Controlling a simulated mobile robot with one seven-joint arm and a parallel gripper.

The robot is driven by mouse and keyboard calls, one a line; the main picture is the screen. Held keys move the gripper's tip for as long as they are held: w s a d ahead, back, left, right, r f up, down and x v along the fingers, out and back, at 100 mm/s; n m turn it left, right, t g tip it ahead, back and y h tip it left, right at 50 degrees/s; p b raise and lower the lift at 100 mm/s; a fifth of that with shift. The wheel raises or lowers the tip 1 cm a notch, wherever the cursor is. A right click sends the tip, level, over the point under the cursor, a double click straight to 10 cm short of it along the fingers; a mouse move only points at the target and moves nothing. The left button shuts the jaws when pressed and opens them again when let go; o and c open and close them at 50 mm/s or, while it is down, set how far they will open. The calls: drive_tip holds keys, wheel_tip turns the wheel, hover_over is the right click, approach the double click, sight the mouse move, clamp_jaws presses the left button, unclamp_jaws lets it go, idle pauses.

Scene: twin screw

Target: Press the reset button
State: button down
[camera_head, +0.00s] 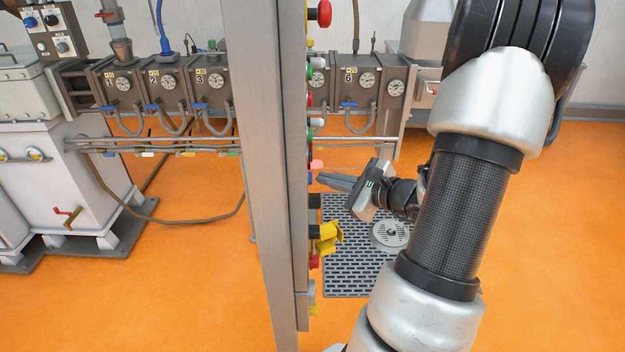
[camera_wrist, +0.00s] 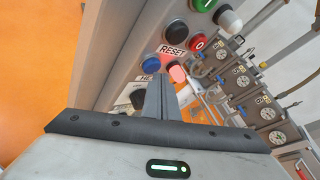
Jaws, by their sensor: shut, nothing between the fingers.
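The control panel (camera_head: 299,130) is seen edge-on in the head view, with its buttons sticking out to the right. In the wrist view a RESET label (camera_wrist: 172,51) sits just above a blue button (camera_wrist: 151,60) and a pink-red lit one (camera_wrist: 177,72). The blue button looks like the labelled one, though this view does not make it certain. My gripper (camera_head: 322,180) is shut and empty, its fingertips pointing left at the panel, close to these buttons. In the wrist view the fingertips (camera_wrist: 160,78) appear just below the two buttons; contact cannot be told.
A black button (camera_wrist: 175,30), a red button (camera_wrist: 197,43), a green button (camera_wrist: 204,3) and a white one (camera_wrist: 228,18) are close by. A yellow-guarded switch (camera_head: 326,236) juts out below my gripper. Machinery with gauges (camera_head: 368,80) stands behind. Orange floor is open at right.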

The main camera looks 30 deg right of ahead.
drive_tip(key=shift+w+a, duration=0.3)
drive_tip(key=shift+a, duration=0.15)
idle(1.0)
drive_tip(key=shift+s+d, duration=0.5)
drive_tip(key=shift+d, duration=0.25)
drive_tip(key=s+d, duration=0.1)
drive_tip(key=d, duration=0.2)
drive_tip(key=s+d, duration=0.1)
drive_tip(key=shift+s+d, duration=0.15)
drive_tip(key=shift+s, duration=0.2)
idle(0.5)
